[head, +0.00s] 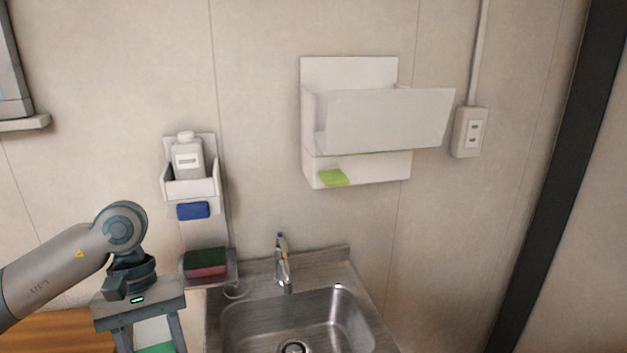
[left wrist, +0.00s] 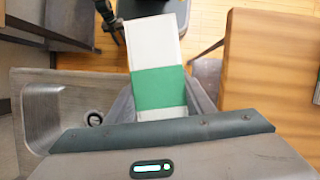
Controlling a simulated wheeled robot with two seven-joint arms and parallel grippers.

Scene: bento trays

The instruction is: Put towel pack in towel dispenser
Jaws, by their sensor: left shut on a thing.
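The white towel dispenser (head: 390,118) is fixed to the wall above the sink in the head view. Its front panel tilts outward, leaving an opening at the top, and a bit of green shows at its lower edge. My left gripper (head: 152,342) is at the lower left, pointing down, below and left of the dispenser. It is shut on the towel pack (head: 152,331), which is white with a green band. In the left wrist view the towel pack (left wrist: 155,50) extends out from the gripper; its near end is hidden. My right gripper is not in view.
A steel sink (head: 350,300) with a faucet (head: 283,265) lies below the dispenser. A wall holder (head: 205,190) with a white bottle (head: 187,155) and a shelf with a sponge (head: 205,262) are between gripper and dispenser. An outlet box (head: 470,132) is right of the dispenser.

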